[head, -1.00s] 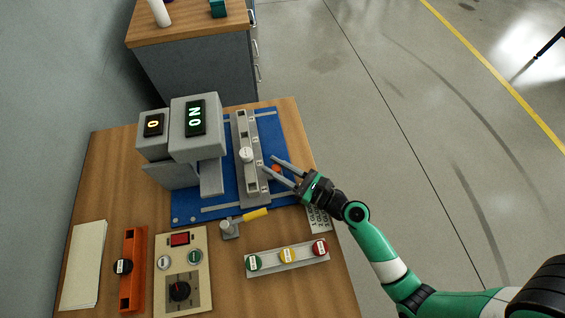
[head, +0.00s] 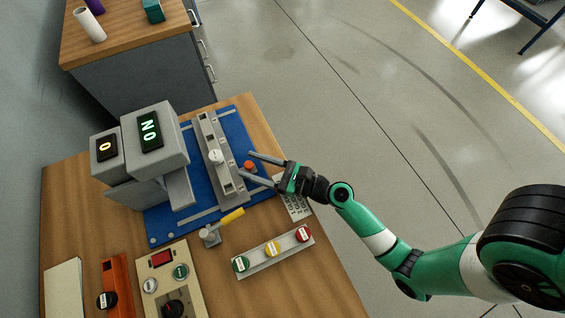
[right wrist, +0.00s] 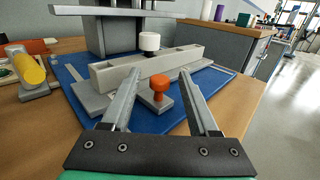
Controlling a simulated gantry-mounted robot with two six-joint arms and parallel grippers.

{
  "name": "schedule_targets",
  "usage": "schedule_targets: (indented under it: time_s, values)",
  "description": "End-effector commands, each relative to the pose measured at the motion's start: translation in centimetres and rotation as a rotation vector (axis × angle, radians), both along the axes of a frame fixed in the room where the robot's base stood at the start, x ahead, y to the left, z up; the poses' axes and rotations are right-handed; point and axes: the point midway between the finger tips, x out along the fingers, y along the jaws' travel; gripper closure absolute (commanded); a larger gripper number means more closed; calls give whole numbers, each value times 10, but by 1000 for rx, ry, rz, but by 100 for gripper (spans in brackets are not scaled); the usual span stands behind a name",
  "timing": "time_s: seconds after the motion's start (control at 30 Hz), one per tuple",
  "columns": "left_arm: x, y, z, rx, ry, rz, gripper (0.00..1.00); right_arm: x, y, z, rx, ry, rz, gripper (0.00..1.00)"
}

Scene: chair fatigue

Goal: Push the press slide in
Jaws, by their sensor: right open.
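The press slide looks to be the long grey slotted bar (head: 222,160) with a white round knob (head: 215,156) on top, lying on the blue base plate (head: 240,117). The right wrist view shows the bar (right wrist: 115,75) and its white knob (right wrist: 149,41) just beyond the fingertips. My right gripper (head: 246,164) is open and empty at the bar's right side. Its fingers point at the bar, and an orange knob (right wrist: 158,87) on a small grey block stands between them. I cannot tell whether the fingers touch anything. My left gripper is not in view.
The grey press housing (head: 155,140) with lit displays stands left of the bar. A yellow-handled lever (head: 231,216) and a strip of green, yellow and red buttons (head: 273,249) lie nearer. A control box (head: 160,285) and orange rail (head: 112,275) are at front left.

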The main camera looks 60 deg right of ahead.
Motion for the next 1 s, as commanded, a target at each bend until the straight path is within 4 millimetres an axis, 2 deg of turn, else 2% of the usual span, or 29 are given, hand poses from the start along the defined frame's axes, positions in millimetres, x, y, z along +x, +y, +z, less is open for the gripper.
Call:
schedule_targets:
  time_s: [0.2, 0.3, 0.4, 0.6, 1.0]
  values:
    - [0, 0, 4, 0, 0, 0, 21, -54, -11, 0, 2, 4, -9, 39]
    - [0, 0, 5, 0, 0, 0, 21, -75, -14, 1, 2, 2, -9, 39]
    - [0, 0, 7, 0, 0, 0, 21, -88, -16, 0, 1, 3, -6, 39]
    - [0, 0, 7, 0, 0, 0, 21, -98, -15, 1, -1, -1, -1, 39]
    - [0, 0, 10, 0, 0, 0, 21, -97, -15, 2, -10, 1, 0, 38]
